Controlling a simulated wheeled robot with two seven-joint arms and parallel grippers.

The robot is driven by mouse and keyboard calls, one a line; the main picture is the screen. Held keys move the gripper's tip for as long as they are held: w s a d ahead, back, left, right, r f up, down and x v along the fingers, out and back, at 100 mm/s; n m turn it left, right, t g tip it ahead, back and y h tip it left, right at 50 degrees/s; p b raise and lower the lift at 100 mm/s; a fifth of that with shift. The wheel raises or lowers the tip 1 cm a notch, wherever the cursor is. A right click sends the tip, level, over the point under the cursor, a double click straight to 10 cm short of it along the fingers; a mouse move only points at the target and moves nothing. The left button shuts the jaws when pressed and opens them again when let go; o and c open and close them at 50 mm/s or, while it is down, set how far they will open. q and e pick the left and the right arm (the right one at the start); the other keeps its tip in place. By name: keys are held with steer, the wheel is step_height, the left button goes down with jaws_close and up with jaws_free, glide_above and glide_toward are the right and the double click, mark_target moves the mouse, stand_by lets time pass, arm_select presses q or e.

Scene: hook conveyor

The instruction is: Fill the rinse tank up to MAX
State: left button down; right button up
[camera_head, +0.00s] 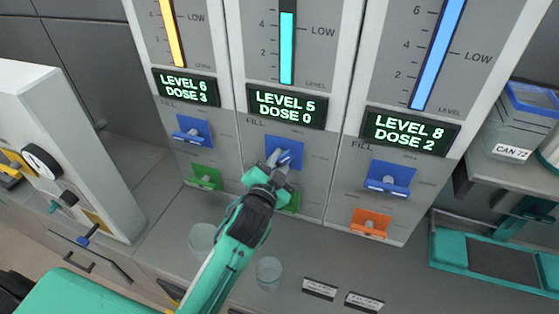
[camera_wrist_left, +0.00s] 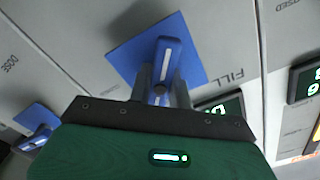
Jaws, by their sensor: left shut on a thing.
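Three dispenser columns stand side by side. The middle column has a cyan level gauge (camera_head: 287,48) and a display (camera_head: 286,105) reading LEVEL 5, DOSE 0. Below it, next to the word FILL, is a blue lever plate (camera_head: 294,146). My left gripper (camera_head: 277,158) is at this plate, shut on its blue lever, which shows between the fingers in the left wrist view (camera_wrist_left: 169,58). A green lever plate (camera_head: 293,203) below is partly hidden by my gripper. No rinse tank name is readable. My right gripper is not in view.
The left column's display (camera_head: 187,87) reads LEVEL 6, DOSE 3; the right one's (camera_head: 410,131) reads LEVEL 8, DOSE 2. Both columns have their own levers close by. Clear cups (camera_head: 269,272) stand on the counter below. A container marked CAN 72 (camera_head: 515,135) is at right.

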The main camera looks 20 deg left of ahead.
arm_select(q)
steer(key=shift+f+n, duration=0.1)
steer(key=shift+n, duration=0.5)
steer(key=c, duration=1.3)
jaws_free()
steer(key=shift+s+a+b, duration=0.2)
steer(key=shift+s+b, duration=1.85)
steer(key=shift+s, duration=4.85)
